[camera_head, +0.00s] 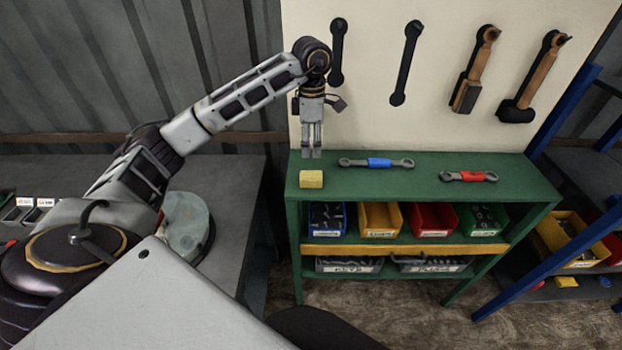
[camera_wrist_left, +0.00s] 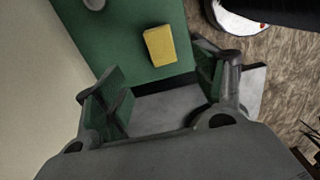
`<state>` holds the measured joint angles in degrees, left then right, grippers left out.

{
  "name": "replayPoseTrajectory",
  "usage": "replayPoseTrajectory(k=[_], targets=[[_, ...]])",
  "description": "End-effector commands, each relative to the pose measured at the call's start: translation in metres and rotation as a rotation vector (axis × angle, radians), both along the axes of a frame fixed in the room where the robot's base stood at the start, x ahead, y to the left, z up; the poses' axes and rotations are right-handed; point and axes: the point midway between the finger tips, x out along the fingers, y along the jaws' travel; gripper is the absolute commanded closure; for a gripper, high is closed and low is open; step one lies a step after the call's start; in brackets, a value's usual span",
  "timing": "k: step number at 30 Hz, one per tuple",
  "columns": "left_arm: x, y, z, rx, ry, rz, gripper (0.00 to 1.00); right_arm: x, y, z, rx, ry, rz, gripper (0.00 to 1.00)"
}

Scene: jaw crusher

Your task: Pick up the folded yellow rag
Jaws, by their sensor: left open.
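The folded yellow rag (camera_head: 311,179) lies at the left front of the green bench top (camera_head: 430,163) in the head view. It also shows as a yellow block in the left wrist view (camera_wrist_left: 160,46), lying on the green surface beyond the fingers. My left gripper (camera_head: 312,154) points down above and just behind the rag, apart from it. In the left wrist view its two fingers (camera_wrist_left: 162,98) are spread with nothing between them. My right gripper is not in view.
Wrenches with a blue grip (camera_head: 378,163) and a red grip (camera_head: 467,177) lie right of the rag. Tools hang on the pale board (camera_head: 440,120) behind. Coloured bins, including a yellow one (camera_head: 379,218), fill the shelf below. A blue rack stands at right.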

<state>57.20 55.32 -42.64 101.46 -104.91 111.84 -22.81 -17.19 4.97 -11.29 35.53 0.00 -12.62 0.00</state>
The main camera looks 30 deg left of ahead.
Motion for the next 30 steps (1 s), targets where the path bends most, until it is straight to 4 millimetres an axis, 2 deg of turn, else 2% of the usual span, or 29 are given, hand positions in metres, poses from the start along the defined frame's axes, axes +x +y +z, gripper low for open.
replayPoseTrajectory(k=[18,24,30], targets=[[-0.001,0.0,-0.067,0.0,0.002,0.0,0.3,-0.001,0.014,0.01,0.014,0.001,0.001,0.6],[0.0,0.0,-0.077,0.001,0.001,0.0,0.3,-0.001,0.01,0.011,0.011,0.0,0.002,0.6],[0.0,0.0,-0.078,0.0,0.0,0.0,0.3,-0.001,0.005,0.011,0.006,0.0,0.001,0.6]])
